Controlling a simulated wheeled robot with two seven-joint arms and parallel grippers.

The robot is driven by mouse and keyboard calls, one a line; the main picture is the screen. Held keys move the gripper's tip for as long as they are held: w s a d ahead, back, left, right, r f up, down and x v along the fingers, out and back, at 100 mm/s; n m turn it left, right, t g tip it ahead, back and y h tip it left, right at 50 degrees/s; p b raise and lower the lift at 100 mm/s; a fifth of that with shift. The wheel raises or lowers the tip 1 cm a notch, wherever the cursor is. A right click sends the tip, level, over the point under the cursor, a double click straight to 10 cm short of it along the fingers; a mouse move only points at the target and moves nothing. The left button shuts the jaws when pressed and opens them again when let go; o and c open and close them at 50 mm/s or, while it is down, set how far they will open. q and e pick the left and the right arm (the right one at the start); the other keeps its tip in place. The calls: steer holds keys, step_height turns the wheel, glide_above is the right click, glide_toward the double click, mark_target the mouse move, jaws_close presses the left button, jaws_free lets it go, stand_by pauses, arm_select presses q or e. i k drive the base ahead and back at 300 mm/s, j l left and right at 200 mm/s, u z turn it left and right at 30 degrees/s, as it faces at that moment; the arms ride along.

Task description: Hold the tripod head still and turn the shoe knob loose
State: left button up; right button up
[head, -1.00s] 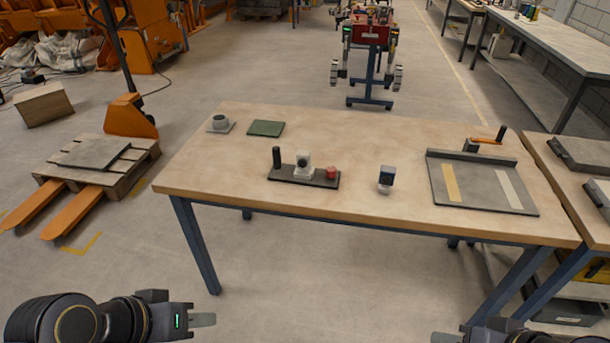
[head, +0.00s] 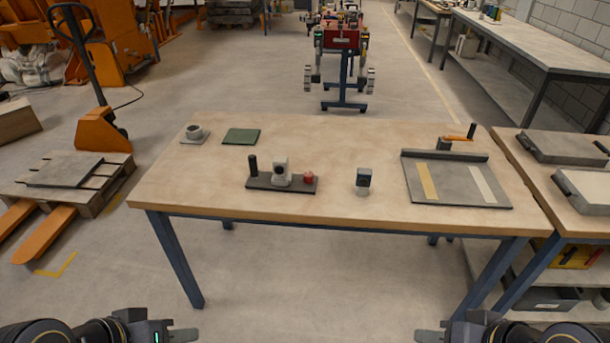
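On the wooden table, a dark base plate (head: 300,186) carries a black upright post (head: 253,165) at its left, a pale grey block-like head (head: 281,171) in the middle and a red knob (head: 308,178) at its right. I take this to be the tripod head with its shoe knob. My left gripper (head: 190,335) is at the bottom edge, in front of the table and well short of the plate. My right gripper (head: 425,336) is at the bottom right, also short of the table. Both look clear of any object; their finger gaps do not show clearly.
A small dark-faced block (head: 363,178) stands right of the plate. The table front (head: 340,205) is clear.

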mark_target(308, 177)
steer(key=i+j+z, duration=0.1)
steer(key=i+j, duration=0.3)
steer(key=i, duration=0.25)
steer(key=i+j+z, duration=0.15)
steer(key=i+j, duration=0.35)
steer(key=i, duration=0.15)
